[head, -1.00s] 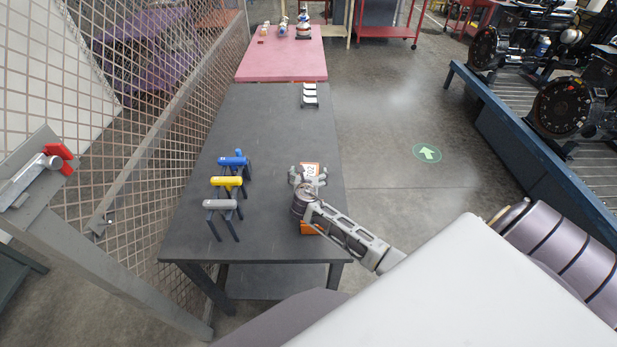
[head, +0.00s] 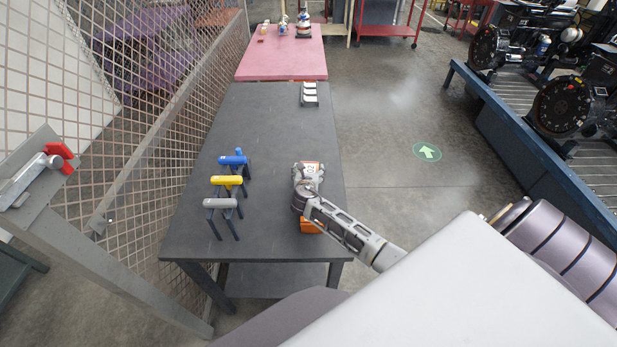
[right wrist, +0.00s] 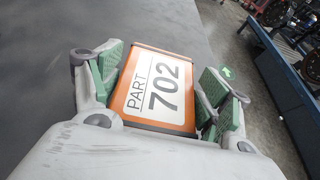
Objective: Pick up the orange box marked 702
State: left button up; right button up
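The orange box marked 702 (head: 311,168) is on the dark table, near its right edge. In the right wrist view its white label (right wrist: 157,88) reads "PART 702" and faces the camera. My right gripper (head: 308,172) is over the box, with its green-padded fingers (right wrist: 162,85) on either side of it. I cannot tell any lift off the table. My left gripper is not in view.
Another orange object (head: 310,226) shows partly under my right arm. Blue (head: 233,160), yellow (head: 227,181) and grey (head: 220,203) bars on stands are to the left. A small white-topped rack (head: 310,94) stands at the far end. The table's middle is clear.

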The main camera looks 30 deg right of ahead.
aim_at(309, 171)
jog(key=shift+r, duration=0.1)
jog(key=c, duration=0.8)
jog(key=shift+r, duration=0.15)
jog(key=shift+r+b, duration=0.3)
jog(key=shift+r, duration=4.55)
